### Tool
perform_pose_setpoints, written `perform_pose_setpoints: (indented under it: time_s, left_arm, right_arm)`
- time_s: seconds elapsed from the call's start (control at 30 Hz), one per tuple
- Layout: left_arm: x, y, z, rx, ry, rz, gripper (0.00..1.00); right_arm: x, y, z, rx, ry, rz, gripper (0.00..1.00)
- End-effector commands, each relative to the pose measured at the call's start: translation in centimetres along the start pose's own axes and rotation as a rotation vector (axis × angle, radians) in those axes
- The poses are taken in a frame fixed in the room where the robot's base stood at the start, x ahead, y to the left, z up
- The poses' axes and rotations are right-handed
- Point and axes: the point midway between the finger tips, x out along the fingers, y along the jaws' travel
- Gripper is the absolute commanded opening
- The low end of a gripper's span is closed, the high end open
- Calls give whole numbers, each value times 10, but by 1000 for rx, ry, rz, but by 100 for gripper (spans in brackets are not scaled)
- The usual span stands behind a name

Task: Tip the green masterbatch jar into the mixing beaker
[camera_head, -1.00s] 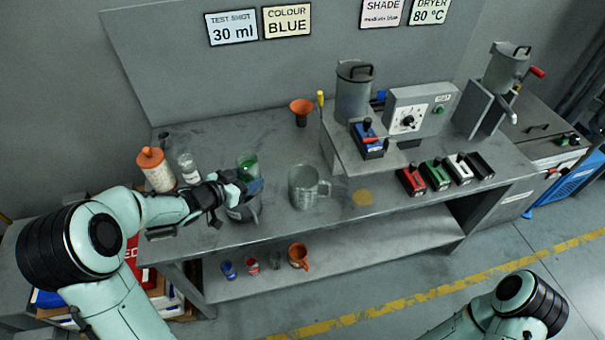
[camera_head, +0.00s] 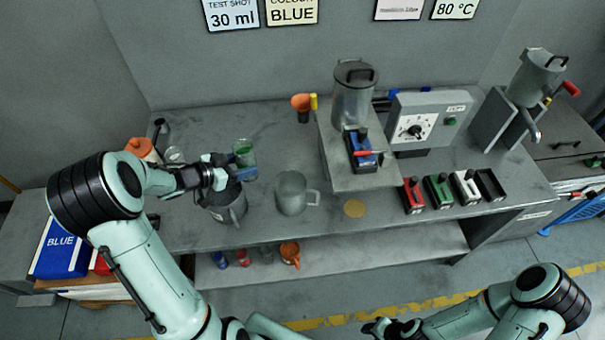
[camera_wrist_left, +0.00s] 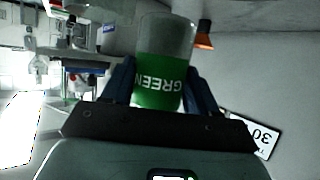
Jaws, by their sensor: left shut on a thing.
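The green masterbatch jar (camera_head: 246,147) is a clear jar with green contents. My left gripper (camera_head: 238,160) is shut on it, over the left part of the bench. In the left wrist view the jar (camera_wrist_left: 165,80), labelled GREEN, sits between the two blue fingers (camera_wrist_left: 160,88). It looks roughly upright in the head view; its height above the bench is hard to judge. The clear mixing beaker (camera_head: 290,193), with a handle, stands on the bench to the right and nearer. My right gripper (camera_head: 388,328) is low at the front, its jaws unclear.
A grey jug (camera_head: 230,207) stands just below my left gripper. An orange-lidded jar (camera_head: 141,148) and a glass jar (camera_head: 174,155) are to the left. An orange funnel (camera_head: 302,103) stands behind. The hopper machine (camera_head: 353,95) is right of the beaker. A tan disc (camera_head: 354,208) lies on the bench.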

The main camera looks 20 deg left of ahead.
Motion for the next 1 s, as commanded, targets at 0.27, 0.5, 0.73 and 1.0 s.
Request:
perform_pose_setpoints:
  time_s: [0.27,0.5,0.73,1.0]
  left_arm:
    - [0,0,1,0,-1,-1,23]
    - [1,1,0,15,-17,-14,23]
    - [4,4,3,75,-74,-47,23]
    - [7,9,-2,173,-158,-94,23]
  right_arm:
    - [1,1,2,0,-3,0,43]
    - [0,0,1,0,-2,0,43]
    - [0,0,1,0,-1,0,43]
    - [-1,-1,-1,-1,1,-1,43]
